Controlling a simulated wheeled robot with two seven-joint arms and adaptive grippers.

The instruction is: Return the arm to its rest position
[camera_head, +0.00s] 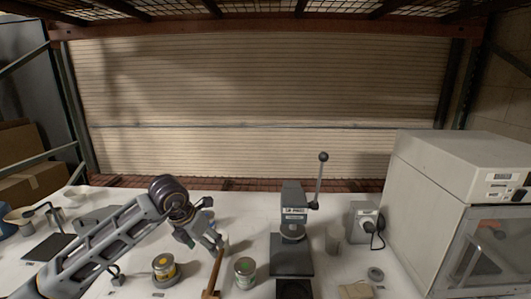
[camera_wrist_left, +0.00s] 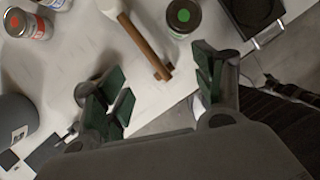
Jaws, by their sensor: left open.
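My left arm reaches in from the left in the head view. Its gripper (camera_head: 205,234) is over the white table (camera_head: 235,210), left of the press. In the left wrist view the gripper's dark green finger pads (camera_wrist_left: 158,90) are spread wide with nothing between them. A tool with a brown handle (camera_wrist_left: 145,45) and a white end lies just beyond the fingers; the handle also shows in the head view (camera_head: 213,274). My right gripper is in neither view.
A grey press (camera_head: 292,205) with an upright lever stands mid-table. A large cabinet (camera_head: 440,180) fills the right. A red-labelled can (camera_wrist_left: 27,24) shows in the wrist view.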

